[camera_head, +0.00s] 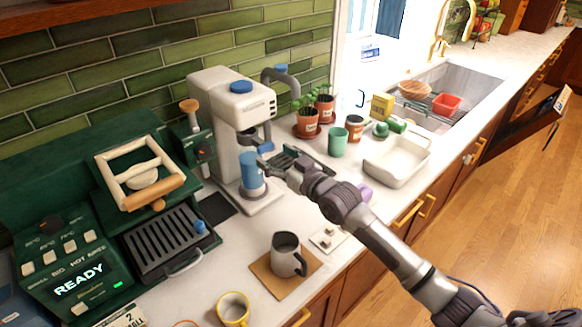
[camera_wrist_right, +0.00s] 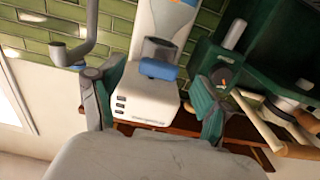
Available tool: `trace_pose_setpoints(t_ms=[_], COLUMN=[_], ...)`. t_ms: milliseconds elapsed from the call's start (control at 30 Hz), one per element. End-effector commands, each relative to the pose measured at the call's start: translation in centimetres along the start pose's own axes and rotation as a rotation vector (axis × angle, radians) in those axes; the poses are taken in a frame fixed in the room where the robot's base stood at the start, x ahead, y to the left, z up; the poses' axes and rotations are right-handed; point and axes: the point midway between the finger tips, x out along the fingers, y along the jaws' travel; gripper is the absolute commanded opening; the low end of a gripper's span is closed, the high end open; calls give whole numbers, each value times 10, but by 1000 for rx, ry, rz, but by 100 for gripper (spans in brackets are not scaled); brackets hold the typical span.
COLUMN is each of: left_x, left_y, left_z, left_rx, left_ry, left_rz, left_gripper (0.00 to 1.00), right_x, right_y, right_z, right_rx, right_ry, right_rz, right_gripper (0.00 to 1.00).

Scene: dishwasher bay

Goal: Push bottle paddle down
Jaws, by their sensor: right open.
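A white bottle-filling machine (camera_head: 238,110) stands against the green tiled wall. Its blue paddle (camera_head: 265,147) sticks out under the head, above a blue bottle (camera_head: 251,170) upright on the machine's base. My right gripper (camera_head: 277,162) is open and empty, just right of the bottle and close to the paddle; contact cannot be told. In the right wrist view the blue paddle (camera_wrist_right: 158,69) shows between the two spread fingers (camera_wrist_right: 153,88), with the white machine head (camera_wrist_right: 145,105) behind. The bottle is partly hidden by my fingers. My left gripper is out of view.
A green machine with a READY screen (camera_head: 80,285) stands at left. A grey mug (camera_head: 286,257) on a wooden board and a yellow mug (camera_head: 233,308) are in front. Potted plants (camera_head: 307,121), a green cup (camera_head: 337,142) and a white tray (camera_head: 396,165) stand right of the machine.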

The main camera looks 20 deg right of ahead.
Motion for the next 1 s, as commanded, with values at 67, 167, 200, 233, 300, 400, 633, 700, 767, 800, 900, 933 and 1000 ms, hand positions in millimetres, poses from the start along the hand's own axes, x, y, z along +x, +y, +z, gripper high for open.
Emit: trace_pose_setpoints(t_ms=[67,167,200,233,300,400,633,700,767,800,900,933,1000], left_x=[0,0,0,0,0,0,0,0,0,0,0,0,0], left_y=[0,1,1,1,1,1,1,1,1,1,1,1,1], left_z=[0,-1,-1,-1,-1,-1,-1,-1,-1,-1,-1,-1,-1], left_rx=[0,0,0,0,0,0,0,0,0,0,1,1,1], left_ry=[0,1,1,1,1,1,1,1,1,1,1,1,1], left_rz=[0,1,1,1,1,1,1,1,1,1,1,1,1], left_gripper=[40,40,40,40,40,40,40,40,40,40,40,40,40], right_x=[-20,-40,-47,-52,-62,-71,-76,-76,-76,-76,-76,-76,-76], right_y=[0,0,0,0,0,0,0,0,0,0,0,0,0], right_z=[2,2,2,1,2,1,0,0,0,0,0,0,0], right_rx=[-1,0,-1,-2,0,0,-1,-1,0,0,0,0,0], right_ry=[-4,-5,-5,-4,-4,-3,-2,-2,-2,-2,-2,-2,-2], right_rz=[-1,-1,-1,-1,0,0,-1,0,0,0,0,0,0], right_gripper=[77,77,77,77,77,77,77,77,77,77,77,77,77])
